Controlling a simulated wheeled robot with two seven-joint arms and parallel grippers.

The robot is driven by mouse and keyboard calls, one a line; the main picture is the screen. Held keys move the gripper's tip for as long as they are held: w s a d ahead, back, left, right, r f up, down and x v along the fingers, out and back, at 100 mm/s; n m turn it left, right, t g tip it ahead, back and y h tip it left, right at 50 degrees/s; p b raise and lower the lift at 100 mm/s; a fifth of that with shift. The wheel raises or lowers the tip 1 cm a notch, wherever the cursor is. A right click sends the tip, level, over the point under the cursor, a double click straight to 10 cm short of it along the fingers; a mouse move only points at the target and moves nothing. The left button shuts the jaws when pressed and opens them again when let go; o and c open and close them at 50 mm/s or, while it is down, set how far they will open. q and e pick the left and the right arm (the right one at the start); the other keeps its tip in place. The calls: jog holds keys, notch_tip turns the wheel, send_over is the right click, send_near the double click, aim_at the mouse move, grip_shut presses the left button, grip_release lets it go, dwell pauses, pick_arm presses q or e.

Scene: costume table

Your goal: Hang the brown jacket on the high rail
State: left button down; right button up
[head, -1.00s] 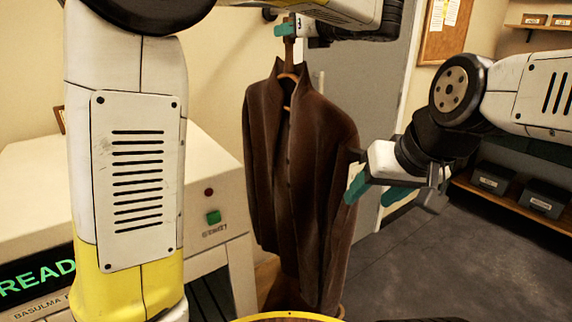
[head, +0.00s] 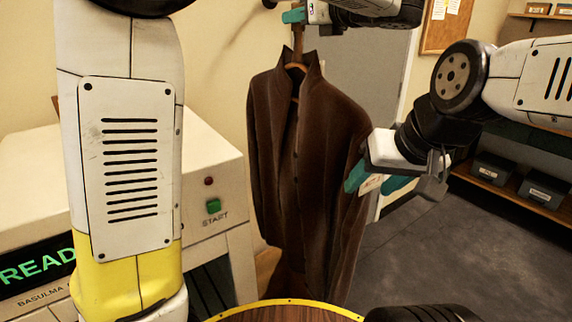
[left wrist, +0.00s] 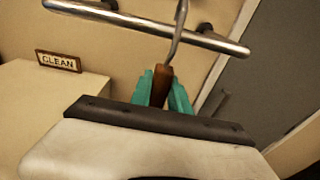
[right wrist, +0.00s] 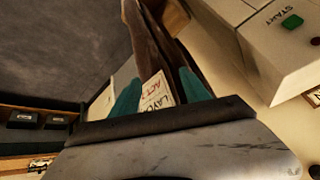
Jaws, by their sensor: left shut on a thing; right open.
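The brown jacket (head: 305,160) hangs upright on a wooden hanger (head: 296,66) in the head view. My left gripper (head: 293,16) is shut on the hanger's brown neck, which also shows between the teal fingers in the left wrist view (left wrist: 161,86). The metal hook (left wrist: 178,35) rises from the neck and crosses the silver rail (left wrist: 130,22); I cannot tell whether it is over the rail or only in front. My right gripper (head: 375,184) is open beside the jacket's right-hand sleeve. A lettered tag (right wrist: 157,93) shows between its fingers in the right wrist view.
A machine with a green START button (head: 213,206) stands at left. A CLEAN sign (left wrist: 58,61) is near the rail. A round wooden top with a yellow rim (head: 285,302) is at the front. Shelves with dark boxes (head: 543,190) stand at right; the floor between is clear.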

pick_arm(q)
jog(key=shift+f+v, duration=0.15)
jog(key=shift+v, duration=2.5)
jog(key=shift+f+v, duration=0.1)
jog(key=shift+v, duration=4.5)
jog(key=shift+d+f, duration=0.1)
